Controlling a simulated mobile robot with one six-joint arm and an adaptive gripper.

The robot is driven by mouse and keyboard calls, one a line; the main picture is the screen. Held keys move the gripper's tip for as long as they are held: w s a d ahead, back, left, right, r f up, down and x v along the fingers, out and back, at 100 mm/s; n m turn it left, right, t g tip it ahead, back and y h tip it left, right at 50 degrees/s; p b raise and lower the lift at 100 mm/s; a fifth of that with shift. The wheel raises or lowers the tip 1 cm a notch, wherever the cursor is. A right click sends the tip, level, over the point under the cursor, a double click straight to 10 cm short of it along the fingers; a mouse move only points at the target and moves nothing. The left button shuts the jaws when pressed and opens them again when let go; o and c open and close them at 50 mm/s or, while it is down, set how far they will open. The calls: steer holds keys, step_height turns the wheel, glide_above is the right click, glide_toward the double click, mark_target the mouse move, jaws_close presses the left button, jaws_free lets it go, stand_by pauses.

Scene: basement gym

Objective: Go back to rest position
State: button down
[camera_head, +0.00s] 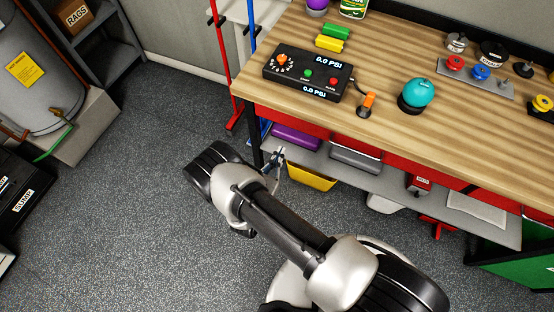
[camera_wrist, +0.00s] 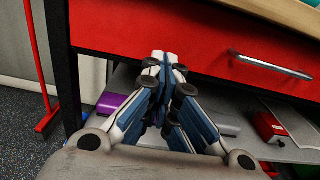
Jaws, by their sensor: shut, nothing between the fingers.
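My gripper (camera_head: 279,156) is small in the head view, at the front left of the workbench, below the level of its top. In the wrist view my gripper (camera_wrist: 165,60) fills the middle. Its blue and grey fingers are together and hold nothing. Beyond the fingers is the red drawer front (camera_wrist: 190,32) of the bench, with a metal handle (camera_wrist: 270,65) to the right. I cannot tell how far the fingertips are from the drawer.
The wooden bench top (camera_head: 350,125) bears a pressure box (camera_head: 305,75), a teal ball (camera_head: 418,93) and several knobs. A red stand (camera_head: 222,60) is left of the bench. Open floor (camera_head: 130,220) lies left.

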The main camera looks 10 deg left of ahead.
steer(key=w+d+r+m+g+h, duration=0.1)
steer(key=d+r+m+g+h, duration=0.3)
steer(key=r, duration=0.4)
steer(key=w+d+r+m+g+h, duration=0.2)
steer(key=d+r+m+h, duration=0.2)
steer(key=r+m, duration=0.3)
steer(key=s+d+r+m+g, duration=0.2)
steer(key=d+r+m+g, duration=0.2)
steer(key=d+r, duration=0.15)
steer(key=s+d+r+m+g, duration=0.3)
steer(key=d+r+g, duration=0.1)
steer(key=r, duration=0.3)
steer(key=s+d+r+m+g+y, duration=0.4)
steer(key=s+d+r+m+y, duration=0.2)
steer(key=s+r+m, duration=0.4)
steer(key=s+a+r+m+t+y, duration=0.4)
steer(key=s+y, duration=0.3)
steer(key=s, duration=0.2)
steer(key=shift+r+m+t, duration=0.35)
steer(key=shift+m+t, duration=0.05)
steer(key=shift+t, duration=0.3)
